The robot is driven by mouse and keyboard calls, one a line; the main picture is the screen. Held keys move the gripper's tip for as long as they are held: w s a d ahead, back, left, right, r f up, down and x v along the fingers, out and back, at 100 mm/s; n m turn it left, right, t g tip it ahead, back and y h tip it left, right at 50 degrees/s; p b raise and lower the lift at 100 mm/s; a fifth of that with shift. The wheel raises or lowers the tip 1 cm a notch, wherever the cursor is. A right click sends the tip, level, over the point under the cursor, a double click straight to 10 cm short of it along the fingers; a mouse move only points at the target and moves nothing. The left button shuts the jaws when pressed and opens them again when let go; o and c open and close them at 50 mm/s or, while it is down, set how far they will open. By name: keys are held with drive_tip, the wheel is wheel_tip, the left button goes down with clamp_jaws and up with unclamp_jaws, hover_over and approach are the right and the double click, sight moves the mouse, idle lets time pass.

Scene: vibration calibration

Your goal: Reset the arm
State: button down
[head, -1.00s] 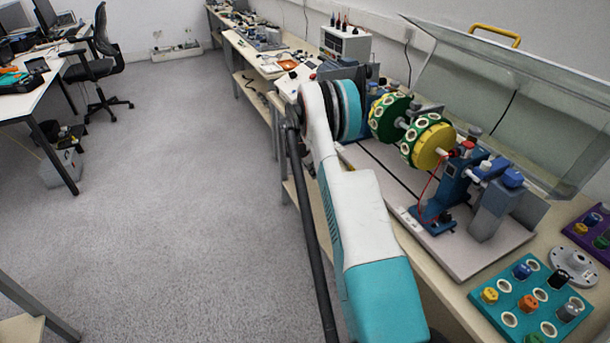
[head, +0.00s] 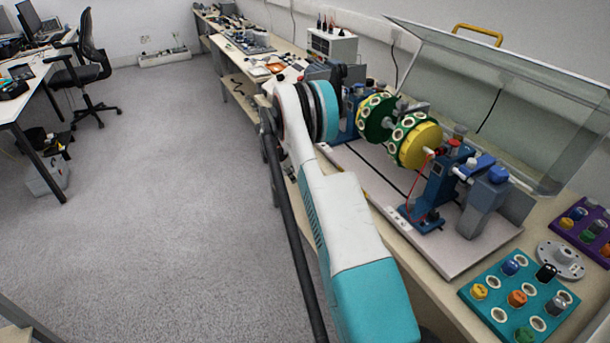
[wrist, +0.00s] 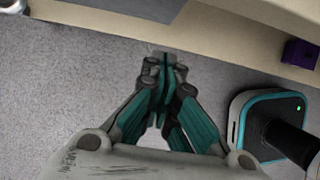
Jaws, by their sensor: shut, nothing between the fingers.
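My gripper (wrist: 166,68) shows in the wrist view with its teal fingers shut together and nothing between them. It points down over the grey floor (wrist: 60,90), beside the edge of a bench at the top of that view. In the head view my white and teal arm crosses the middle of the picture, in front of the bench; the gripper itself is not seen there. The vibration rig with its green and yellow discs (head: 416,142) stands on the bench to the right of my arm.
A teal tray (head: 490,300) with several coloured knobs, a grey flanged disc (head: 562,258) and a purple tray (head: 588,238) lie on the bench at right. A clear cover (head: 450,85) stands raised behind the rig. Open floor (head: 160,200) lies to the left; a chair (head: 88,70) stands beyond.

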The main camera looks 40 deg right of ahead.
drive_tip(key=s+p+v, duration=0.1)
drive_tip(key=p+v, duration=0.2)
drive_tip(key=v, duration=0.6)
drive_tip(key=shift+w+r, duration=0.3)
drive_tip(key=shift+w, duration=0.15)
drive_tip(key=shift+r, duration=0.1)
drive_tip(key=s+a+r+m+t+y, duration=0.1)
drive_tip(key=s+a+r+m+t, duration=0.3)
drive_tip(key=a+r, duration=0.8)
drive_tip(key=s+a+r+m+t, duration=0.1)
drive_tip(key=s+a+r+m, duration=0.3)
drive_tip(key=a+r, duration=0.8)
drive_tip(key=s+a+m+t+y, duration=0.1)
drive_tip(key=s+a+m, duration=0.1)
drive_tip(key=s+a, duration=0.3)
drive_tip(key=s+a+r+m+t+y, duration=0.1)
drive_tip(key=s+a, duration=0.4)
drive_tip(key=s, duration=0.7)
drive_tip(key=s+a+m+t+y, duration=0.1)
drive_tip(key=s+a+m, duration=0.2)
drive_tip(key=s+a, duration=0.2)
drive_tip(key=shift+s+a+r+m, duration=0.2)
drive_tip(key=shift+s+m, duration=0.2)
drive_tip(key=shift+s, duration=1.25)
